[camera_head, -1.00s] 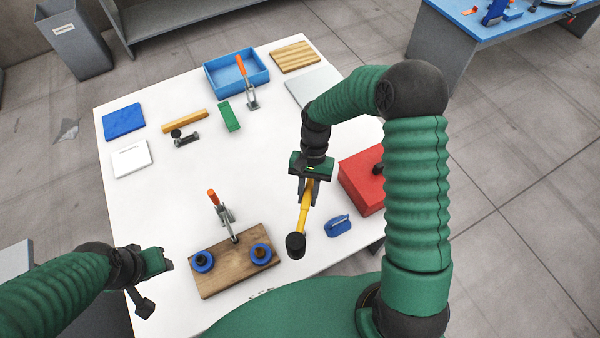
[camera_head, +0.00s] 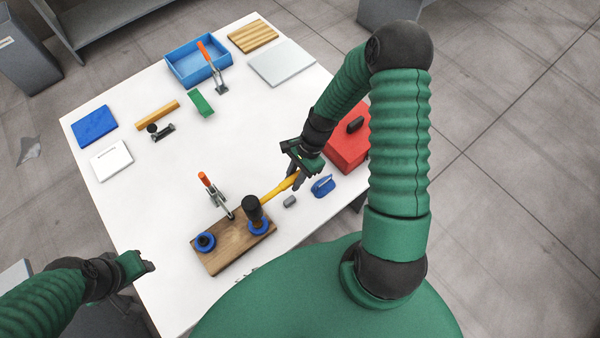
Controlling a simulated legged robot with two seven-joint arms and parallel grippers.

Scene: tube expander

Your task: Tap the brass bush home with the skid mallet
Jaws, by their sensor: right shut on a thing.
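My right gripper (camera_head: 297,179) is shut on the yellow handle of the skid mallet (camera_head: 278,190). The mallet's black head (camera_head: 252,207) stands over the right blue ring (camera_head: 260,227) on the wooden board (camera_head: 228,245); I cannot tell whether it touches what is under it. The left blue ring (camera_head: 205,242) has a dark centre. No brass-coloured bush shows; the head hides part of the right ring. My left gripper (camera_head: 148,262) hangs left of the board, off the table's edge, with its finger opening unclear.
An orange-handled clamp (camera_head: 212,190) stands at the board's back edge. A small grey cylinder (camera_head: 289,202) and a blue-handled item (camera_head: 323,186) lie right of the board. A red box (camera_head: 346,150) sits near the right arm. The table's middle is clear.

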